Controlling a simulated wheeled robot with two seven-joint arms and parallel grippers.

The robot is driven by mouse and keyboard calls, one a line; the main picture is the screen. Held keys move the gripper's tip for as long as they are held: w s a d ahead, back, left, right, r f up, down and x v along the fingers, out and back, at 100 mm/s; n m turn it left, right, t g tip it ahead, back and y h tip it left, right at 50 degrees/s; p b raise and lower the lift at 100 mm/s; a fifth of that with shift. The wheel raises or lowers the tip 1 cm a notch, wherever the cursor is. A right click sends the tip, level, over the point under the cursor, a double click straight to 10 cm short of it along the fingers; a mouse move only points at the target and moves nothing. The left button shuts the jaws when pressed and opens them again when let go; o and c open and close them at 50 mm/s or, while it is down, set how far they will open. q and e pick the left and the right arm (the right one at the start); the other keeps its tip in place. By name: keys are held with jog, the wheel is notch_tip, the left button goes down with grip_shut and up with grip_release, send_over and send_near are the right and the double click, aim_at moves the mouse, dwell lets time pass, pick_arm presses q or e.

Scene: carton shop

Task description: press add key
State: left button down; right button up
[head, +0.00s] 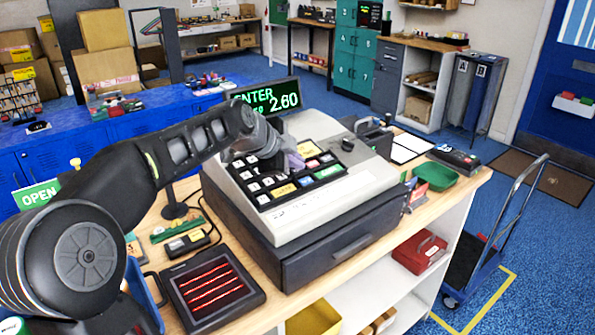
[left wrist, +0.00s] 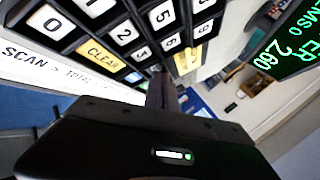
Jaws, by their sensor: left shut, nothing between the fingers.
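The cash register (head: 320,205) stands on the counter with a black keypad of white and coloured keys. My left gripper (head: 293,160) is shut and empty, over the keypad with its fingers pointing down at the keys. In the left wrist view the shut fingers (left wrist: 162,92) are close to the keys, by a yellow key (left wrist: 187,60) whose label I cannot read. A yellow CLEAR key (left wrist: 101,55) and white number keys show there too. I cannot make out which key is the add key, nor whether the fingertips touch a key. My right gripper is not in view.
The register display (head: 270,98) reads ENTER and 2.60 in green. A scanner with red lines (head: 210,290) lies at the front left of the counter. A green tray (head: 435,176) and a card terminal (head: 453,158) are on the right. A hand cart (head: 490,240) stands beside the counter.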

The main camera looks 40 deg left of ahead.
pick_arm(q)
jog(key=shift+f+b, duration=0.3)
jog(key=shift+b, duration=0.05)
jog(key=shift+r, duration=0.1)
dwell(0.5)
jog(key=shift+d+r+p, duration=0.15)
jog(key=shift+r+p, duration=0.25)
jog(key=shift+r, duration=0.35)
jog(key=r+p, duration=0.1)
jog(key=r, duration=0.1)
jog(key=d+r+p, duration=0.1)
jog(key=r+p, duration=0.1)
jog(key=r, duration=0.1)
jog(key=shift+s, duration=0.2)
jog(key=shift+f, duration=0.1)
dwell(0.7)
